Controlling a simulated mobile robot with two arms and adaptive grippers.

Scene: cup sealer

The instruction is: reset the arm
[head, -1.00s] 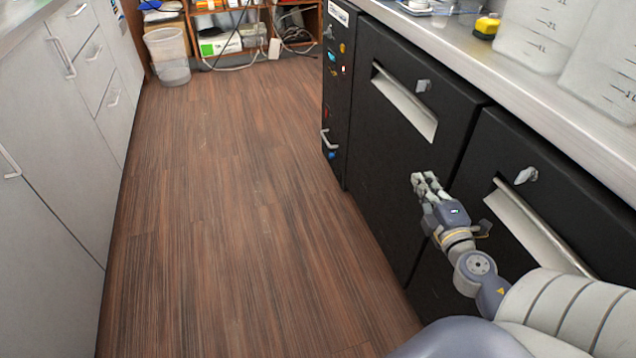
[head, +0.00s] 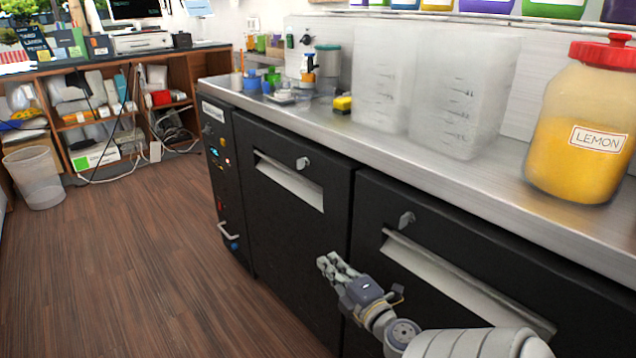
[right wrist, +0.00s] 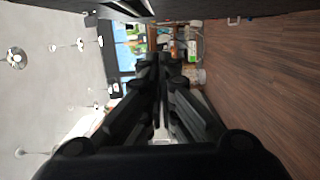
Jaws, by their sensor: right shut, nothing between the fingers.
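My right gripper (head: 328,262) is in front of the black under-counter cabinet (head: 290,245), below the counter top. It points away from me toward the far end of the aisle. Its fingers are shut and hold nothing. In the right wrist view the two dark fingers (right wrist: 160,62) lie close together in the middle of the picture. My right arm comes in from the bottom right of the head view. My left gripper is not in view.
A steel counter (head: 470,180) runs along the right with clear tubs (head: 462,95), a lemon jar (head: 580,130) and a yellow item (head: 343,103). A bin (head: 36,180) stands by far shelves (head: 110,110). The wooden floor (head: 130,270) on the left is clear.

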